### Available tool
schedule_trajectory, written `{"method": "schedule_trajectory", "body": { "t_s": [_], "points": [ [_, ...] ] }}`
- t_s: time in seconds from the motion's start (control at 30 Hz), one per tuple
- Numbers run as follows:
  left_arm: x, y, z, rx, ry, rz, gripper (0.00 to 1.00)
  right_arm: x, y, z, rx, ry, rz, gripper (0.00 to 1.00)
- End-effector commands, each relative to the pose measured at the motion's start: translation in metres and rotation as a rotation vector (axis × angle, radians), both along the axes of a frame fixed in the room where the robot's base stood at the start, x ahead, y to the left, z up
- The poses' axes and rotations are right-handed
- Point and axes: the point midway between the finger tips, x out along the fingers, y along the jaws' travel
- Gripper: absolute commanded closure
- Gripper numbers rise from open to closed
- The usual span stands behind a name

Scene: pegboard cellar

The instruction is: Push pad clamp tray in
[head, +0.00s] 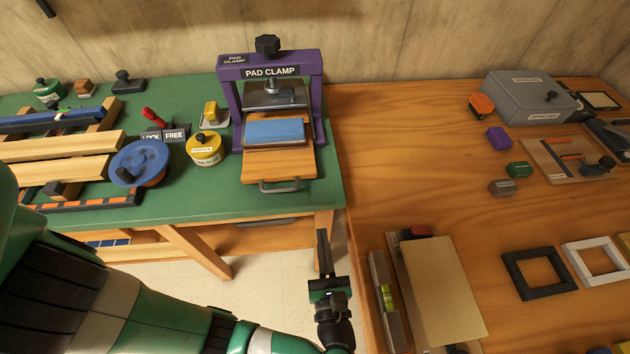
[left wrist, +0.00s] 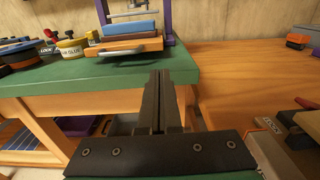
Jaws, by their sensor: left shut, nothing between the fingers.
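The purple pad clamp (head: 270,71) stands at the back right of the green bench top. Its wooden tray (head: 279,164) sticks out toward the front, with a grey bar handle (head: 279,186) on its front edge. A blue pad (head: 274,132) lies on the tray, in front of the raised press plate (head: 274,96). The tray also shows in the left wrist view (left wrist: 124,43), ahead of my gripper. My left gripper (head: 322,240) is shut and empty, in front of the bench and below right of the handle, apart from it. My right gripper is not in view.
A yellow glue tin (head: 204,149), a blue-topped round tin (head: 138,163) and a LOCK/FREE sign (head: 164,135) stand left of the clamp. A wooden table (head: 400,150) adjoins on the right, with a level (head: 383,300) near its edge. The floor gap in front of the bench is open.

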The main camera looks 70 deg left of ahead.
Motion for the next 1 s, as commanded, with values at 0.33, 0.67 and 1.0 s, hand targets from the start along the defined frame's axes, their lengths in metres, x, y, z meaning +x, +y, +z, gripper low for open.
{"method": "schedule_trajectory", "body": {
  "t_s": [0.33,0.67,1.0],
  "points": [
    [0.008,0.035,-0.002,0.004,0.003,0.007,1.00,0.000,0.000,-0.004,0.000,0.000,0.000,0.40],
    [0.030,0.103,-0.003,0.005,0.002,0.007,1.00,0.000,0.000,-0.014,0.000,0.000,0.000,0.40],
    [0.041,0.135,-0.001,0.005,0.003,0.001,1.00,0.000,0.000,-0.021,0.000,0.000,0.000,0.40]
  ]
}}
